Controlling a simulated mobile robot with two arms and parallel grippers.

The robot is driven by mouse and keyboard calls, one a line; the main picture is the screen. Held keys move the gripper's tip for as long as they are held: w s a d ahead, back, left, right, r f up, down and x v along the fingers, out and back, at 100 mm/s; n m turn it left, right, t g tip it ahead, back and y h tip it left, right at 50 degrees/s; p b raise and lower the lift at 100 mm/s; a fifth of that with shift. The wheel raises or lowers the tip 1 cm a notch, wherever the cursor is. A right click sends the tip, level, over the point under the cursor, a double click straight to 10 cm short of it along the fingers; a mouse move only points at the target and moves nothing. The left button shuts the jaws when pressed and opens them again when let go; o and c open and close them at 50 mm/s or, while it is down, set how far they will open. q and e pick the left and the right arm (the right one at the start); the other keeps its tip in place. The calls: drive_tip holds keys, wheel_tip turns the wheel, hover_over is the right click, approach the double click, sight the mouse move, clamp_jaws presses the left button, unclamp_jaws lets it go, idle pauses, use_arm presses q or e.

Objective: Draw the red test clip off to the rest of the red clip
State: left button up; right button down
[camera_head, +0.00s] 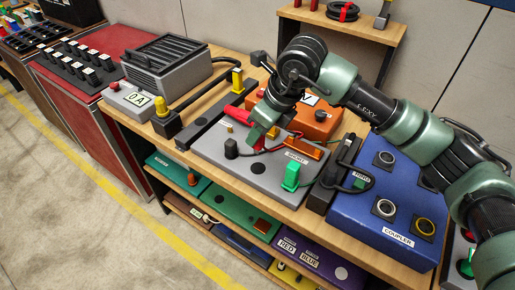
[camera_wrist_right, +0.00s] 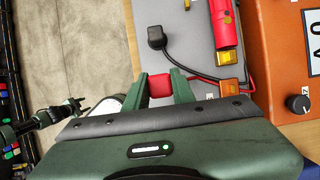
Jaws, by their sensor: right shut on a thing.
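My right gripper (camera_head: 262,137) is over the grey test board (camera_head: 257,175) and shut on the red test clip. In the right wrist view the red clip (camera_wrist_right: 160,86) shows between the two green fingers of that gripper (camera_wrist_right: 162,88). A red lead (camera_wrist_right: 203,79) runs from near it to the right. In the head view the fingers hide most of the clip. I cannot tell which part is the rest of the red clip.
A black clip (camera_head: 231,147) stands left of my gripper, and a red cylinder (camera_head: 238,114) lies behind it. A green block (camera_head: 291,176) stands near the board's front edge. An orange box (camera_head: 318,121) is behind the board; a blue coupler box (camera_head: 385,215) is right.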

sight(258, 148)
drive_tip(key=shift+f+b, duration=2.65)
drive_tip(key=shift+f, duration=0.15)
drive_tip(key=shift+f+b, duration=0.95)
drive_tip(key=shift+s+d, duration=0.1)
drive_tip(key=shift+f, duration=0.1)
drive_tip(key=shift+f+b, duration=0.5)
drive_tip(key=shift+b, duration=0.05)
drive_tip(key=c, duration=1.6)
unclamp_jaws()
drive_tip(key=shift+f, duration=0.1)
drive_tip(key=o, duration=0.5)
